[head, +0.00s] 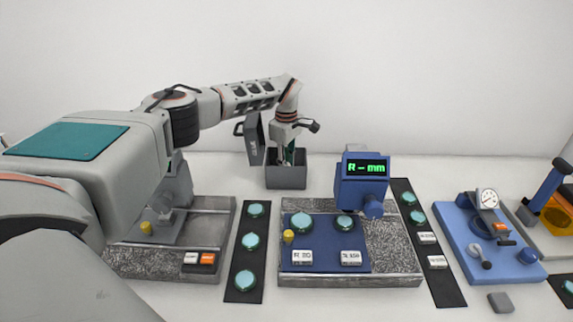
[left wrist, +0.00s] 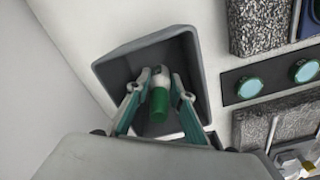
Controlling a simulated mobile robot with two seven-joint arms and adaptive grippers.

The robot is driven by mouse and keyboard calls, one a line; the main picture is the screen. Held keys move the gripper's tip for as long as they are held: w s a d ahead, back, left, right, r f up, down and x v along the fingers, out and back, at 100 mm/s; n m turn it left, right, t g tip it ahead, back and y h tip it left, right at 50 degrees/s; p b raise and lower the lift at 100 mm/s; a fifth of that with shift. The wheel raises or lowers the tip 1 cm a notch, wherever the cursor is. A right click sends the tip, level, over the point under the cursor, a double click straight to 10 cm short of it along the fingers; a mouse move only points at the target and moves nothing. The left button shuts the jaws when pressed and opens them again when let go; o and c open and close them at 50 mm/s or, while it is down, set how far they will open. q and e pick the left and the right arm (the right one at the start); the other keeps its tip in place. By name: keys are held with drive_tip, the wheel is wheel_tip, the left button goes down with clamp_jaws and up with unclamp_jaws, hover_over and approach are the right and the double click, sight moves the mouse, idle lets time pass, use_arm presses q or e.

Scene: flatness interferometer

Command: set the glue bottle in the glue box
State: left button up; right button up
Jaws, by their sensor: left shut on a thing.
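The glue box (head: 286,178) is a dark grey open box at the back of the table. Its lid (head: 253,140) stands open to its left and bears lettering. My left gripper (head: 285,158) points down into the box and is shut on the glue bottle, a green bottle (left wrist: 159,104) with a pale top. In the left wrist view the bottle lies between the two fingers, inside the outline of the box walls (left wrist: 118,72). I cannot tell whether the bottle touches the box floor. My right gripper is not in view.
A blue unit with a green display (head: 365,168) stands right of the box. In front are a granite plate (head: 398,250), dark strips with round teal pieces (head: 250,240) and a blue gauge stand (head: 490,240).

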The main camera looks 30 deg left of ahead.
use_arm(q)
drive_tip(key=shift+f, duration=0.1)
drive_tip(key=o, duration=1.1)
wheel_tip(320, 180, up, 12)
drive_tip(key=shift+r, duration=0.2)
